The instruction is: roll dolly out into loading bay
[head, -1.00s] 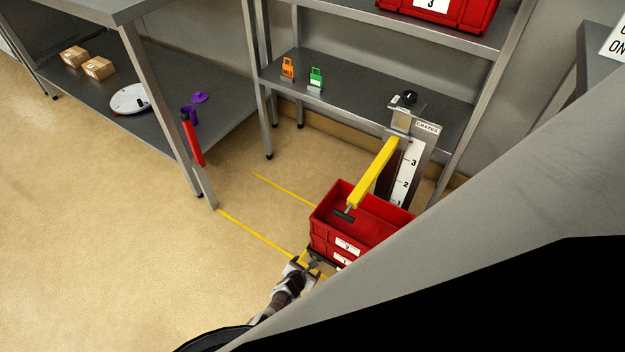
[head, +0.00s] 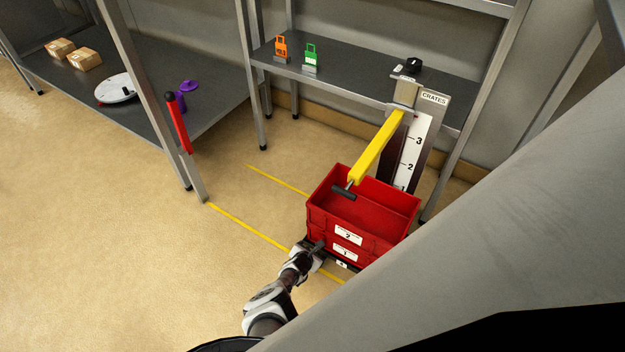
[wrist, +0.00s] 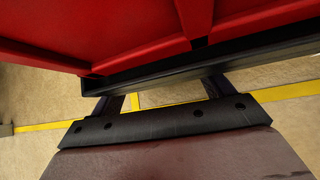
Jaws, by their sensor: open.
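The dolly's dark edge (wrist: 200,65) shows under the red crates in the wrist view; in the head view only a sliver of it (head: 342,264) is visible below the lower crate. Two red crates (head: 362,218), labelled 2 and 1, are stacked on it, the top one empty. My gripper (head: 316,248) is at the left front corner of the dolly, low by the lower crate. In the wrist view its two dark fingers (wrist: 168,103) are apart and reach toward the dolly's edge. I cannot tell whether they touch it.
A yellow arm (head: 376,150) with a dark handle reaches from the CRATES post (head: 416,145) over the top crate. Yellow floor lines (head: 255,230) border the bay. Shelving stands behind, a table leg with a red handle (head: 179,122) at left. Left floor is clear.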

